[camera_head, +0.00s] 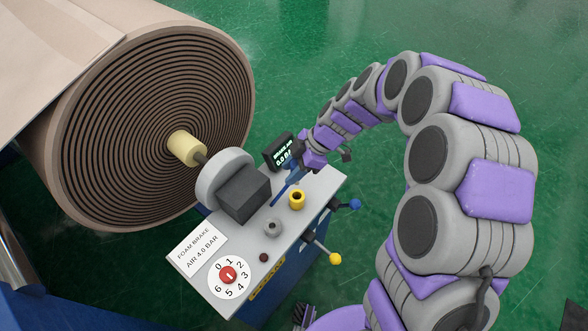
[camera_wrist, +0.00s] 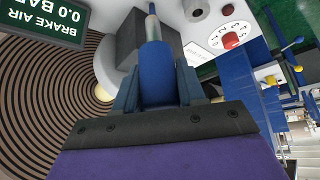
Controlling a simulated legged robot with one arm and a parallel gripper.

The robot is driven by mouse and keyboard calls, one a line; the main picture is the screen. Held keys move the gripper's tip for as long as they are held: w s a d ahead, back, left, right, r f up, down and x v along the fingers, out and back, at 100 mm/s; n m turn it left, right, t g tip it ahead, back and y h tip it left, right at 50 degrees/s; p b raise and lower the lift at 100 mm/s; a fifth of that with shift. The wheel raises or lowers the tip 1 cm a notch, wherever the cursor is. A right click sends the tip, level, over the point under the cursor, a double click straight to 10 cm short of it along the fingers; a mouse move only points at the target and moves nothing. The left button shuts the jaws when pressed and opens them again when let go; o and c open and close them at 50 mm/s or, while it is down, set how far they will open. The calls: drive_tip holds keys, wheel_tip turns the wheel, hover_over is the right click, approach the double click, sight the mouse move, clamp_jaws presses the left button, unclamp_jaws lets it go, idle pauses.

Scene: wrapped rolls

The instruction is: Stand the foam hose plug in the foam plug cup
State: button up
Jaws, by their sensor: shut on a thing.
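My gripper (camera_head: 292,178) is over the far end of the grey-white console top. In the wrist view its two blue fingers (camera_wrist: 160,88) are shut on a blue plug with a pale metal tip, taken as the foam hose plug (camera_wrist: 155,60). The tip points away from my wrist, above the console. A yellow cup (camera_head: 297,201) and a grey cup (camera_head: 273,227) stand on the console. I cannot tell which is the foam plug cup. The grey cup also shows at the top of the wrist view (camera_wrist: 196,10). The plug is apart from the grey cup.
The brake air display (camera_head: 279,151) reads 0.0 and stands beside my gripper. A dark block (camera_head: 244,196) and a grey disc (camera_head: 222,176) are left of the cups. A big wrapped roll (camera_head: 150,120) fills the left. The numbered dial (camera_head: 229,277) is at the near end.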

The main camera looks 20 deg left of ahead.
drive_tip(key=shift+a+f+b, duration=0.15)
drive_tip(key=shift+f+b, duration=0.4)
drive_tip(key=shift+f, duration=0.15)
drive_tip(key=f+b, duration=0.2)
drive_tip(key=f, duration=0.1)
drive_tip(key=shift+d+b, duration=0.3)
drive_tip(key=shift+d, duration=0.05)
drive_tip(key=shift+a+f+b, duration=0.25)
drive_tip(key=shift+f+b, duration=0.3)
drive_tip(key=shift+f, duration=0.2)
drive_tip(key=shift+d, duration=0.15)
drive_tip(key=shift+f, duration=2.4)
idle(0.4)
drive_tip(key=o, duration=1.2)
